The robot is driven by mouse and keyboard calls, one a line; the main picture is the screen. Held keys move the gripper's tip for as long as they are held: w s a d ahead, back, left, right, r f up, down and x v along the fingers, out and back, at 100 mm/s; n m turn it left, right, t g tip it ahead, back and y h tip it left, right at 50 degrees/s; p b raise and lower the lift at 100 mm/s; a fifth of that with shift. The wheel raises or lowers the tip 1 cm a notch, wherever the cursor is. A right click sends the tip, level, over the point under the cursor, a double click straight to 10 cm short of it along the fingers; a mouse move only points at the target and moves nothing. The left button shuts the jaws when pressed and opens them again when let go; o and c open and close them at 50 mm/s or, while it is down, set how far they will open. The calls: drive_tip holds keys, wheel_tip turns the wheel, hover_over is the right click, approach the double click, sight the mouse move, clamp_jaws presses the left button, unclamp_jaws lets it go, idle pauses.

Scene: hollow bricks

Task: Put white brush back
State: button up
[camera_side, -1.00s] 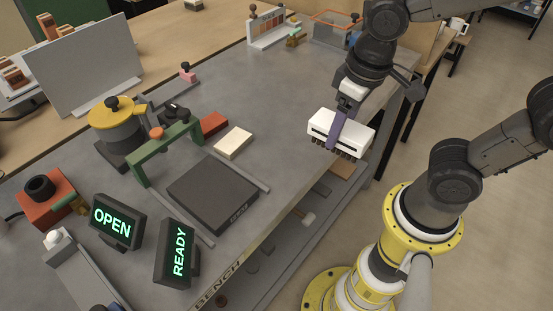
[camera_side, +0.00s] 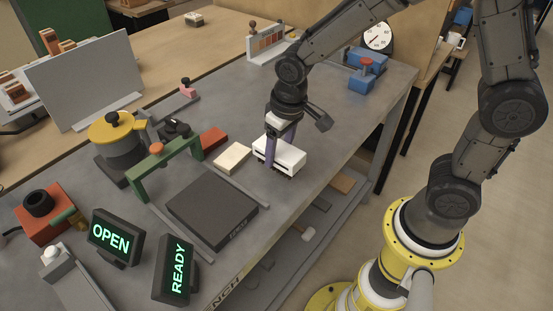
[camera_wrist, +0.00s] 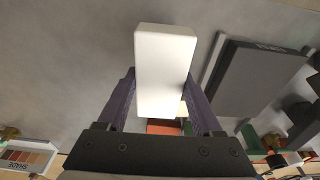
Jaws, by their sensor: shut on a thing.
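The white brush (camera_side: 291,158) is a white block with dark bristles below. In the side view it is over the bench, right of the cream block, with its bristles close to the top; I cannot tell whether they touch. My gripper (camera_side: 276,150) reaches down from above with its purple fingers shut on the brush. In the wrist view the white brush (camera_wrist: 165,60) lies between the two purple fingers of my gripper (camera_wrist: 160,88), its underside hidden.
The cream block (camera_side: 232,157) and a red block (camera_side: 212,139) lie left of the brush. A dark slab (camera_side: 210,205) and a green arch (camera_side: 150,172) stand nearer the left. A blue device (camera_side: 362,78) sits at the back right. Grey bench is clear behind the brush.

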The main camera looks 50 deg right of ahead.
sight(276, 161)
drive_tip(key=shift+w+f, duration=0.25)
drive_tip(key=shift+f, duration=0.05)
drive_tip(key=shift+w+f, duration=0.1)
drive_tip(key=shift+f, duration=1.5)
drive_tip(key=shift+f, duration=0.15)
drive_tip(key=o, duration=1.2)
